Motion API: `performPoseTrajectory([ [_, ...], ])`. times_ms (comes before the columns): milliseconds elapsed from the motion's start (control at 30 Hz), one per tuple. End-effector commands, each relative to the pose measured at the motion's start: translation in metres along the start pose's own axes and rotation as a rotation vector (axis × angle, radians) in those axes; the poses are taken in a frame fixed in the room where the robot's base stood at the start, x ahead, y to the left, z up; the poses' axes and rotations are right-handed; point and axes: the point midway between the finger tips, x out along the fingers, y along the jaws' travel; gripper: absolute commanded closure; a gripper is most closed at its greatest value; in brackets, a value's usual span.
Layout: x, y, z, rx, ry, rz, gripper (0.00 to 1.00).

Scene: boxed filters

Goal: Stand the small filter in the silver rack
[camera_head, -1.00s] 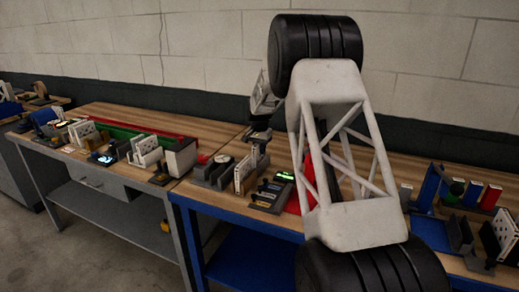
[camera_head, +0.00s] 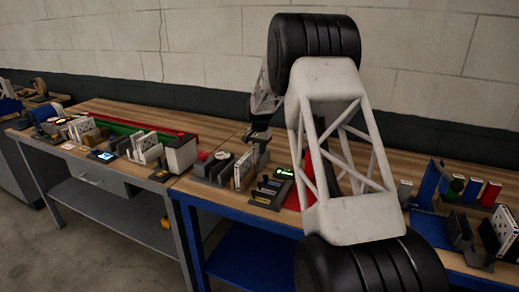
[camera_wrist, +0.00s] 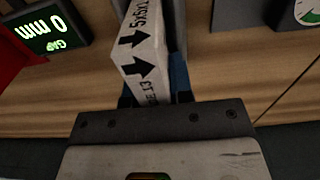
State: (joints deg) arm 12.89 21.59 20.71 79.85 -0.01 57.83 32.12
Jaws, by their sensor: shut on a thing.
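A narrow pale boxed filter (camera_wrist: 146,55) with black arrows and lettering stands out beyond my gripper (camera_wrist: 155,97) in the wrist view. My gripper is shut on it. Grey upright pieces show close on either side of the box's far end; I cannot tell whether they belong to the silver rack or whether the box touches them. In the head view my gripper (camera_head: 259,136) is small, low over the back of the blue-edged bench, just behind a pale panel (camera_head: 241,170) standing in a dark holder. The held filter cannot be made out clearly there.
A lit green gauge display (camera_wrist: 48,30) stands left of the filter in the wrist view, with a dial (camera_wrist: 307,11) at the far right. Bare wood lies between. In the head view, a pale rack-like holder (camera_head: 145,148) stands on the left bench. My arm hides the bench's middle.

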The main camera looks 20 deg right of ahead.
Motion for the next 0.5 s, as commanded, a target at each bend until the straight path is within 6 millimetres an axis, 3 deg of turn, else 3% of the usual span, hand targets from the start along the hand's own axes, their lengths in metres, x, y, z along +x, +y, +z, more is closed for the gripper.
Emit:
performPoseTrajectory([
  [67, -0.0001, 0.0000, 0.0000, 0.000, 0.000, 0.000, 1.00],
  [100, -0.0002, 0.0000, 0.0000, 0.000, 0.000, 0.000, 0.76],
  [267, -0.0002, 0.0000, 0.0000, 0.000, 0.000, 0.000, 0.52],
  [500, -0.0001, 0.0000, 0.0000, 0.000, 0.000, 0.000, 0.49],
])
